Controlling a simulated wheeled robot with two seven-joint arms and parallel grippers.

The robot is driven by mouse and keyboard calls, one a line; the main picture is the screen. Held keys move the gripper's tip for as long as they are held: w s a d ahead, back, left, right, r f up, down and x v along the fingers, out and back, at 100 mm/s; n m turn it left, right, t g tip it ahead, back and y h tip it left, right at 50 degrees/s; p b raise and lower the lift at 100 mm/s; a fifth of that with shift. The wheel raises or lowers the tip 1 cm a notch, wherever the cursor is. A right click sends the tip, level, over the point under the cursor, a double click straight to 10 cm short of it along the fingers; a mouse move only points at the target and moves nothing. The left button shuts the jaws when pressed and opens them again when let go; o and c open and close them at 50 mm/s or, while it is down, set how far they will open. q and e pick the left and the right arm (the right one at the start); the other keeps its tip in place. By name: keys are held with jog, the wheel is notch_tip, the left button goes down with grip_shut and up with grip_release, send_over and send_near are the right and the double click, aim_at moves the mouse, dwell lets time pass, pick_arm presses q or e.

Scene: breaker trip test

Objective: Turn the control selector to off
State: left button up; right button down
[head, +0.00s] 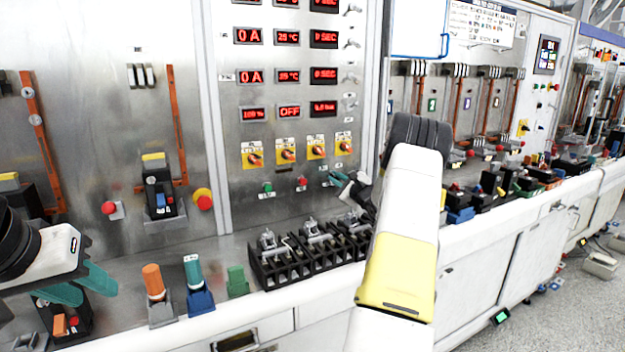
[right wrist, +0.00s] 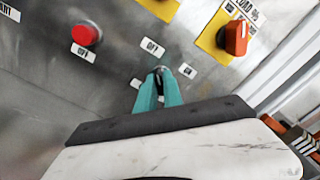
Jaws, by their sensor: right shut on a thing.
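The control selector (right wrist: 160,69) is a small dark knob on the steel panel, seen in the right wrist view between small white labels, one reading OFF (right wrist: 152,46). My right gripper (right wrist: 159,82) is shut on it with its teal fingertips, which hide most of the knob. In the head view my right gripper (head: 338,179) is at the panel's lower right, below the yellow-plated orange selectors; the knob itself is hard to make out there. My left gripper (head: 82,288) is at the lower left, its teal fingers apart, over the bench and away from the panel.
A red button (right wrist: 85,33) and an orange selector (right wrist: 236,38) flank the gripped knob. Black terminal blocks (head: 310,252) stand on the bench below my right gripper. Orange (head: 154,281), teal (head: 193,272) and green (head: 237,281) pieces stand near the left gripper.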

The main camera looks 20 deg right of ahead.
jog(key=shift+f, duration=0.1)
jog(key=c, duration=1.5)
grip_release()
jog(key=s, duration=0.7)
jog(key=shift+s+d, duration=0.35)
jog(key=shift+s, duration=0.05)
jog(key=shift+a, duration=0.1)
